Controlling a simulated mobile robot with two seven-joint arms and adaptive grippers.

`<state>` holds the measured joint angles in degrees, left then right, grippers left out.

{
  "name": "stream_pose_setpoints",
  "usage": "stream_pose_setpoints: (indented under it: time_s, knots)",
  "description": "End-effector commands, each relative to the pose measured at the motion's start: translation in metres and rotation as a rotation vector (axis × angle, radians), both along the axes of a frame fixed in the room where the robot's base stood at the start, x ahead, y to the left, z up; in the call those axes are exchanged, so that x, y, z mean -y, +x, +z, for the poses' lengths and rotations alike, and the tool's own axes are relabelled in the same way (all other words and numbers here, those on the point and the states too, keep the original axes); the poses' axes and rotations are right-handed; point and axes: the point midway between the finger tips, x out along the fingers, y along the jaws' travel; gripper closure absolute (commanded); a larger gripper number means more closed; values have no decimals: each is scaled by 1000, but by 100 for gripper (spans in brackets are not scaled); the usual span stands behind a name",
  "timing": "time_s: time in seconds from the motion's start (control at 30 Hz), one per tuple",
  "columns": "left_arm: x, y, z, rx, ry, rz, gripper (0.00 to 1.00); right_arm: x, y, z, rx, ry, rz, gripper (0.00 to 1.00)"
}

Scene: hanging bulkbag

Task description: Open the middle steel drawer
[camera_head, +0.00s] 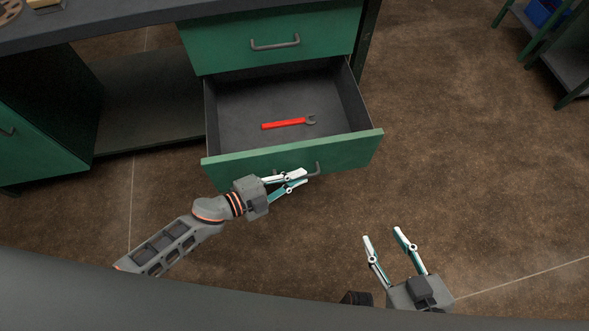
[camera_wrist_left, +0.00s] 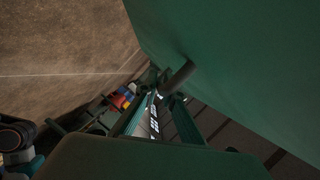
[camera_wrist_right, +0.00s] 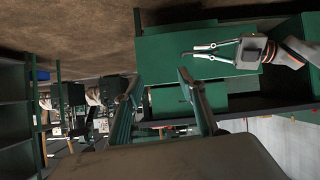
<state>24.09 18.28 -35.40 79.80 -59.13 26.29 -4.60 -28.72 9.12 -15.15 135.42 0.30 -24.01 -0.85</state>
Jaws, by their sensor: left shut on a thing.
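The middle steel drawer (camera_head: 345,148) is pulled out below the shut top drawer (camera_head: 225,45), its grey inside showing. A red-handled wrench (camera_head: 285,124) lies on its floor. My left gripper (camera_head: 304,176) is shut on the drawer's grey bar handle (camera_head: 317,168), in front of the green drawer face. In the left wrist view the handle (camera_wrist_left: 178,77) runs between the fingers and the green face (camera_wrist_left: 230,60); the fingers partly hide it. My right gripper (camera_head: 383,234) is open and empty, low at the right, apart from the drawer.
The dark workbench top (camera_head: 110,25) spans the upper left. A green cabinet (camera_head: 35,150) and a low shelf (camera_head: 145,98) stand left of the drawer. A green-framed rack (camera_head: 555,50) with a blue bin stands at upper right. The brown floor right of the drawer is clear.

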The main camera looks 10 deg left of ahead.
Motion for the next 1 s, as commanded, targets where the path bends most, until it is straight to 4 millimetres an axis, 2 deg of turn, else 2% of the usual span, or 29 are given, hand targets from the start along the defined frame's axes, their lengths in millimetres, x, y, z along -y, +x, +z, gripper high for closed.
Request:
stream_pose_setpoints:
  time_s: [0.3,0.73,0.77,0.8,1.0]
  knots:
    - [6,-19,1,1,-1,1,100,7,-6,-5,-17,-20,-3,60]
    - [6,-21,0,0,1,2,100,6,-4,-5,-14,-21,-2,60]
    - [6,-21,0,0,1,2,90,6,-4,-5,-14,-21,-2,60]
    - [6,-21,0,0,1,2,85,6,-4,-5,-14,-20,-2,60]
    - [6,-21,0,0,1,1,85,6,-3,-4,-12,-20,-2,60]
